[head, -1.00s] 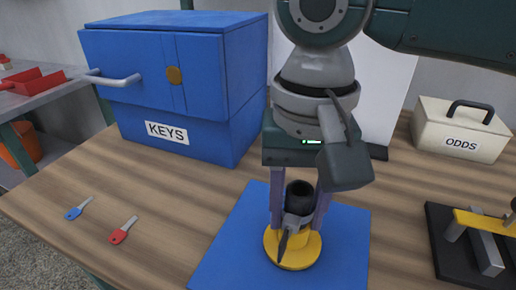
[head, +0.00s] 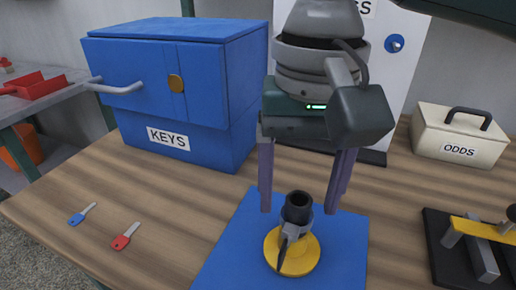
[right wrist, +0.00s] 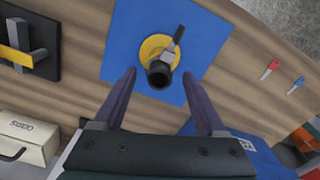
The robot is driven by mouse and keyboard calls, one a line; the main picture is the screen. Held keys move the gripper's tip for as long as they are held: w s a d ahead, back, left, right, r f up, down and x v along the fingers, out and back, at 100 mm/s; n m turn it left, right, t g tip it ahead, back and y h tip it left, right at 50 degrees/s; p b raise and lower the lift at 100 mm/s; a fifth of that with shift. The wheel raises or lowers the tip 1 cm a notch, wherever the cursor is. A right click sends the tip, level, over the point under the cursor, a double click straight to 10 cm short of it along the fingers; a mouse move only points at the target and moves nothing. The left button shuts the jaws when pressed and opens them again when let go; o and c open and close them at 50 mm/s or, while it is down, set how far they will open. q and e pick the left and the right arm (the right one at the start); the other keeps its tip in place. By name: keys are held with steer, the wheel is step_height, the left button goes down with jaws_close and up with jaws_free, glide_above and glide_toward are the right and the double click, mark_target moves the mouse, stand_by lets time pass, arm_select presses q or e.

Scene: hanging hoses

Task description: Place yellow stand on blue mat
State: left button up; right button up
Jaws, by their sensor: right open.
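The yellow stand (head: 271,251) has a round yellow base and rests on the blue mat (head: 229,262). A grey fitting with a black top (head: 297,207) and a dark lever stands upright on it. My right gripper (head: 299,211) is open and empty, its fingers apart behind and above the stand. In the right wrist view the yellow base (right wrist: 150,46) lies on the blue mat (right wrist: 200,58), beyond the spread fingertips (right wrist: 165,85). My left gripper is not in view.
A blue KEYS cabinet (head: 150,100) stands at back left, with a blue key (head: 80,215) and red key (head: 125,238) before it. An ODDS box (head: 455,135) and a black-based fixture (head: 450,265) are on the right. A white panel (head: 395,75) stands behind.

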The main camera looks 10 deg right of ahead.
step_height(320, 180, up, 8)
steer(key=shift+f+p, duration=0.1)
steer(key=shift+p, duration=0.5)
stand_by(1.7)
